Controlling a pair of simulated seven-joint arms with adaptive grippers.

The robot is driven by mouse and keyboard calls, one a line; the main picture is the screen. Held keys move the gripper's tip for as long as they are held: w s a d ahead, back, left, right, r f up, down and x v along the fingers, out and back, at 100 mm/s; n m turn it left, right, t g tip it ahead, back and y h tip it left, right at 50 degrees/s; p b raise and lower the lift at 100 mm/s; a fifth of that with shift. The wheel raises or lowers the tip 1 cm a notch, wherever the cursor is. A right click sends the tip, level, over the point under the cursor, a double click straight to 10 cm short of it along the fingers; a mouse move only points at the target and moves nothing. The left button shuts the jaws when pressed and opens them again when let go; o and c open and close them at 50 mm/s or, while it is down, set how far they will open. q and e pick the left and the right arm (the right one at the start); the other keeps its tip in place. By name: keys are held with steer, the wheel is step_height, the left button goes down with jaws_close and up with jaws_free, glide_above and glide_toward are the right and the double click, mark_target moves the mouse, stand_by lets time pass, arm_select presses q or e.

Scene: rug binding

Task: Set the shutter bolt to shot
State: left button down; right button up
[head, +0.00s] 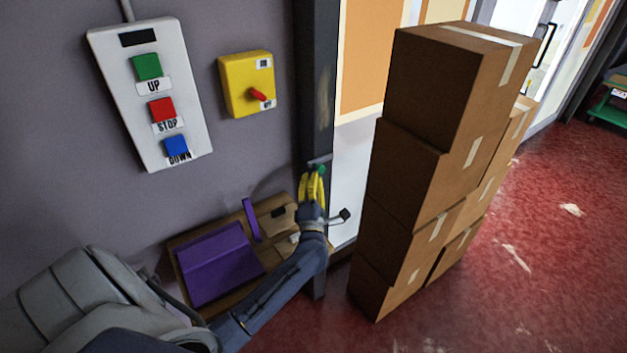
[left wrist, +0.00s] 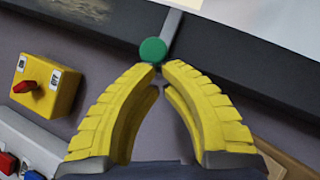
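The shutter bolt shows as a grey bar (head: 318,160) with a green knob (head: 321,169) on the dark door post. In the left wrist view the green knob (left wrist: 153,50) sits right at my fingertips, with the grey bar (left wrist: 172,24) running up behind it. My left gripper (head: 315,175) has yellow ribbed fingers. In the left wrist view its tips (left wrist: 158,66) come almost together just below the knob. The knob looks whole and not between the fingers; whether the tips touch it, I cannot tell. My right gripper is not in view.
A tall stack of cardboard boxes (head: 425,165) stands close right of the post (head: 316,90). A yellow switch box (head: 247,84) and an UP/STOP/DOWN panel (head: 150,95) are on the wall. A purple object (head: 215,262) lies on a low brown surface below. Red floor (head: 540,250) is open at right.

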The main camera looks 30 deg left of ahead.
arm_select(q)
steer(key=shift+s+a+f, duration=0.1)
steer(key=shift+s+f, duration=0.2)
steer(key=shift+s, duration=0.25)
steer(key=v, duration=0.3)
steer(key=a+v, duration=0.1)
steer(key=v, duration=0.2)
steer(key=s+v, duration=0.1)
steer(key=v, duration=0.3)
steer(key=shift+a+f, duration=0.25)
steer(key=shift+f, duration=0.1)
steer(key=shift+v, duration=0.8)
steer(key=shift+r, duration=0.1)
